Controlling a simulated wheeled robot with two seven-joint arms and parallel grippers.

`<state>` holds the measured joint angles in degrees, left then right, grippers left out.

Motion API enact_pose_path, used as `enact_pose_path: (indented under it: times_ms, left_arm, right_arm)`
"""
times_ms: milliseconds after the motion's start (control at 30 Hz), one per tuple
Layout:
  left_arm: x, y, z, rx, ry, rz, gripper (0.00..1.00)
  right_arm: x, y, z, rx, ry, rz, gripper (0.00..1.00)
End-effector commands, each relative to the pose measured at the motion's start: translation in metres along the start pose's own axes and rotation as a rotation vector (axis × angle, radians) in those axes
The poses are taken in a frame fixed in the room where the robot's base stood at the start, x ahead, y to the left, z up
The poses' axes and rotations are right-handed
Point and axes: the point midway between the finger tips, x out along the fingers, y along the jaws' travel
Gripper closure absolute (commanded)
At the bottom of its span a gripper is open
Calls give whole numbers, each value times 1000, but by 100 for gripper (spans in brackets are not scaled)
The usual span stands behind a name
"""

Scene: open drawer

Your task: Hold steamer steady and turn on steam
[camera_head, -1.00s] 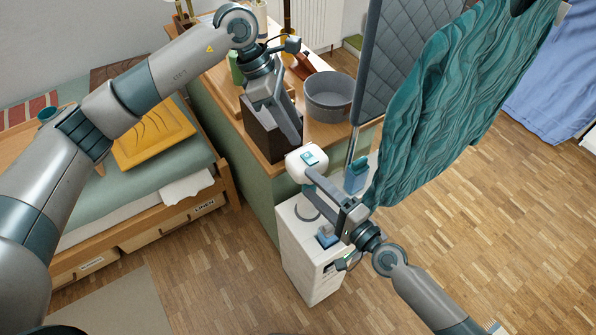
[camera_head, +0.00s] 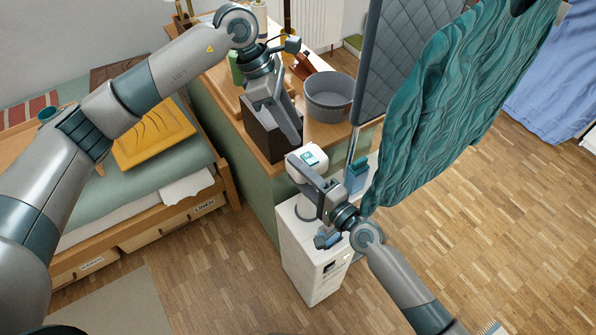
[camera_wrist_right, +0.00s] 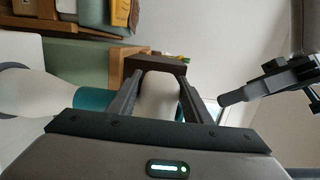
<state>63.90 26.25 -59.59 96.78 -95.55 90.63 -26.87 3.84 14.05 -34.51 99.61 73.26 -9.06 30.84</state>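My left gripper (camera_head: 292,138) points down above and behind the steamer, beside the dark box. Its fingers overlap in view, so its opening and any hold are unclear.
A teal garment (camera_head: 440,110) hangs to the right before a grey quilted board (camera_head: 400,55). A grey pot (camera_head: 329,92) stands on the wooden counter. The dark box (camera_head: 262,130) is close to my left gripper. The white cabinet (camera_head: 312,265) is below; open floor lies to the right.

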Motion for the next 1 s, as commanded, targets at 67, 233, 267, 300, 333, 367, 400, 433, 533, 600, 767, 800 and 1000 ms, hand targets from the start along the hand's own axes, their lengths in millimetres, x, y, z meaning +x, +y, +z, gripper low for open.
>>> enact_pose_path:
  times_ms: [67, 233, 267, 300, 333, 367, 400, 433, 533, 600, 767, 800, 1000]
  left_arm:
    - [0, 0, 0, 0, 0, 0, 69]
    - [0, 0, 0, -1, 0, 0, 86]
    - [0, 0, 0, -2, 1, 0, 93]
    - [0, 0, 1, -6, 3, -1, 100]
    - [-1, 0, 2, -10, 6, -1, 100]
    - [-1, 0, 3, -16, 9, -2, 100]
    - [-2, 0, 4, -27, 15, -3, 100]
    - [-2, 0, 6, -38, 20, -3, 100]
    - [-5, 0, 13, -89, 46, -7, 100]
    - [-8, 0, 19, -139, 73, -8, 100]
    - [-17, 0, 35, -287, 155, 6, 100]
    - [-20, 0, 39, -327, 177, 12, 100]
    - [-33, 0, 53, -518, 278, 65, 100]
  right_arm:
    - [0, 0, 0, 0, 0, 0, 76]
    - [0, 0, 0, 0, 0, 0, 98]
    - [0, 0, 0, 0, 0, 0, 98]
    - [0, 0, 0, 0, 0, 0, 98]
    - [0, 0, 0, 0, 0, 1, 98]
    - [0, 0, 0, 0, 0, 1, 98]
    - [0, 0, 0, 0, 0, 1, 98]
    - [0, 0, 0, 0, 0, 1, 98]
    - [0, 0, 0, 0, 0, 1, 98]
    - [0, 0, 0, 0, 0, 1, 98]
    - [0, 1, 0, 0, 0, 1, 98]
    - [0, 1, 0, 0, 0, 1, 98]
    - [0, 1, 0, 0, 0, 1, 98]
